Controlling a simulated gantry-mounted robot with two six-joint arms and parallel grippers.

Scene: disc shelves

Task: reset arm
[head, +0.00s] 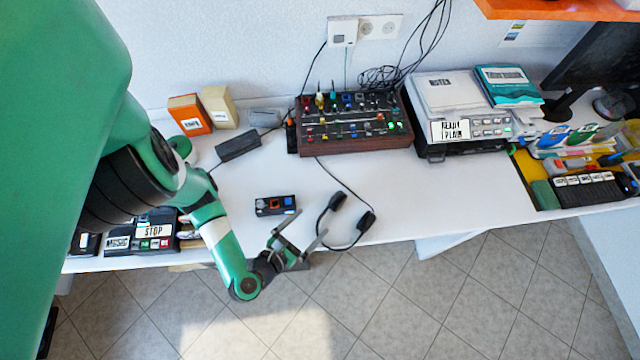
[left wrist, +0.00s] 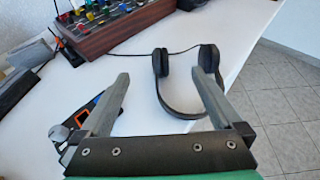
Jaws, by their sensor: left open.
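My left gripper (head: 301,240) is open and empty at the front edge of the white desk, with its arm coming in from the left. In the left wrist view its two fingers (left wrist: 164,92) are spread wide with nothing between them but desk and part of a headset. The black headset (head: 345,222) lies on the desk just right of the gripper, and in the left wrist view (left wrist: 180,108) it lies ahead of the fingers. My right gripper is not in view.
A small black device (head: 275,205) lies just behind the left gripper. A mixer with wooden sides (head: 352,147) stands farther back. A grey machine (head: 455,100) stands right of it. The desk's right middle is clear; tiled floor (head: 400,310) lies in front.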

